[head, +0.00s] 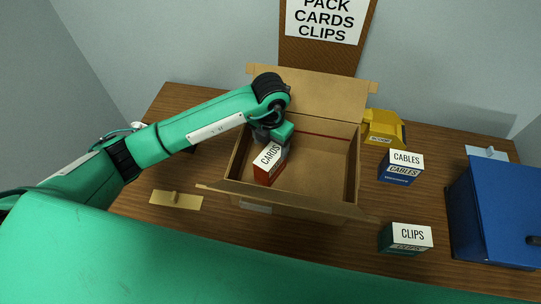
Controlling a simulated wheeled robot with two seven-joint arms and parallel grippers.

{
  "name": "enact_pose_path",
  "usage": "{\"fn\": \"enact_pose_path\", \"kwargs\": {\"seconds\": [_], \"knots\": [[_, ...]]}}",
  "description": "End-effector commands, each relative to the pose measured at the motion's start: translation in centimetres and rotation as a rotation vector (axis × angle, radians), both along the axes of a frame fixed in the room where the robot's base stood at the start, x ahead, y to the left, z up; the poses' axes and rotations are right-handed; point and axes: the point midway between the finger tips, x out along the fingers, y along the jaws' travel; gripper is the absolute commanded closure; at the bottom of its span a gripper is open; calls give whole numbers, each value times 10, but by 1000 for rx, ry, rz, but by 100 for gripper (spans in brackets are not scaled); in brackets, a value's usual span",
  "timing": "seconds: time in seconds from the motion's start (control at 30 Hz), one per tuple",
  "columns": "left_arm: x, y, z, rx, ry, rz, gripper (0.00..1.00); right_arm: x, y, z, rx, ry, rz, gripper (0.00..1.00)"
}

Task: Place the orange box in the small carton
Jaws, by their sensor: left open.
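The orange-red box (269,162), with a white top lettered CARDS, is inside the open cardboard carton (303,199), towards its left side. My left gripper (274,139) reaches over the carton's left wall and is at the far end of this box. It is open; its fingertips are partly hidden, so I cannot tell whether they touch the box. The box looks slightly tilted, and whether it rests on the carton floor is unclear. My right gripper is not in view.
A blue CABLES box (401,168) and a green CLIPS box (405,239) stand right of the carton. A yellow object (384,128) is behind its right corner. A large blue case (495,215) is far right. A brass plate (176,200) lies left. The carton's flaps stick outward.

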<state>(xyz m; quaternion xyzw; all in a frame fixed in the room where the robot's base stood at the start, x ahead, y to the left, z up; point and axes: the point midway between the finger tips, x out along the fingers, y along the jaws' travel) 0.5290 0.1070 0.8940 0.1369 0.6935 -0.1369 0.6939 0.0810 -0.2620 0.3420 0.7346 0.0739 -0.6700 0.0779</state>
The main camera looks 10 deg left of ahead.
Motion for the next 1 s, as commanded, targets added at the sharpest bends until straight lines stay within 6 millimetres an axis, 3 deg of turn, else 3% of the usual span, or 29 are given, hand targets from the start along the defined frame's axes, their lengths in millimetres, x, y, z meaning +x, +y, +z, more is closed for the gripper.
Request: {"fn": "enact_pose_path", "kwargs": {"seconds": [0.13, 0.3, 0.87, 1.0], "knots": [[1, 0, 25, 1, -4, -1, 28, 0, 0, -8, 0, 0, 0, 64], [0, 0, 41, 1, 0, 0, 28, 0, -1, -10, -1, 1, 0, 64], [0, 0, 44, 0, 1, 0, 28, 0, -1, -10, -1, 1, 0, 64], [0, 0, 56, 0, 1, 0, 28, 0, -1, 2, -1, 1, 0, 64]]}}
